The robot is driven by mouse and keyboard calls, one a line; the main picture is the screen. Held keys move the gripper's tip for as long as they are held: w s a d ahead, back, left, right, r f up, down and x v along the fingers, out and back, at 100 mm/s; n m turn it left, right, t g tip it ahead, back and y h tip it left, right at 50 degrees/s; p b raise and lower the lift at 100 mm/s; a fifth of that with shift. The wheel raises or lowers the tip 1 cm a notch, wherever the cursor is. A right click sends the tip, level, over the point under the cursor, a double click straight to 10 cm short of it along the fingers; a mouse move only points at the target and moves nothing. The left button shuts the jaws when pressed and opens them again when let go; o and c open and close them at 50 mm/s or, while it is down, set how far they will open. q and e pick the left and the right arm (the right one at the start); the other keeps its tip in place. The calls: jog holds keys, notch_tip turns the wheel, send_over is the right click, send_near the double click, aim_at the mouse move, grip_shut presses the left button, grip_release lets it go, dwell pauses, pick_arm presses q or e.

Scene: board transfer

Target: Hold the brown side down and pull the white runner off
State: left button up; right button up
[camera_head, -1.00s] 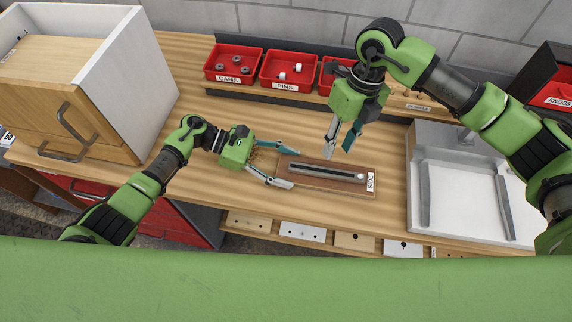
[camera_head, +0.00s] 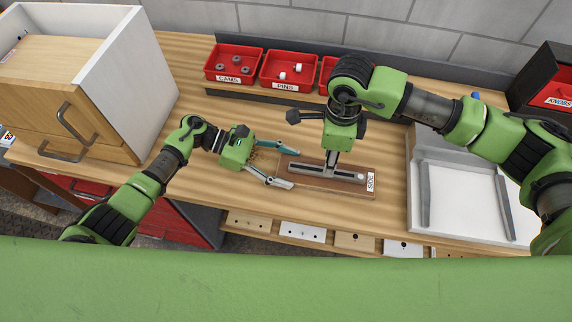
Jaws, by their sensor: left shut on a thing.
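The brown side (camera_head: 318,187) lies flat on the workbench, its "SIDE" label (camera_head: 370,181) at the right end. The runner (camera_head: 350,177), a long rail that looks pale grey with a dark channel, lies lengthwise along the brown side. My left gripper (camera_head: 293,168) holds the left end of the brown side, one finger along each long edge.
Red bins of cams (camera_head: 232,79) and pins (camera_head: 287,86) stand at the back. A white-and-wood cabinet (camera_head: 150,75) is at the left. A grey-white drawer frame (camera_head: 465,195) lies at the right. Bare bench (camera_head: 240,125) lies between the bins and the brown side.

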jog(key=shift+f, duration=2.25)
grip_shut()
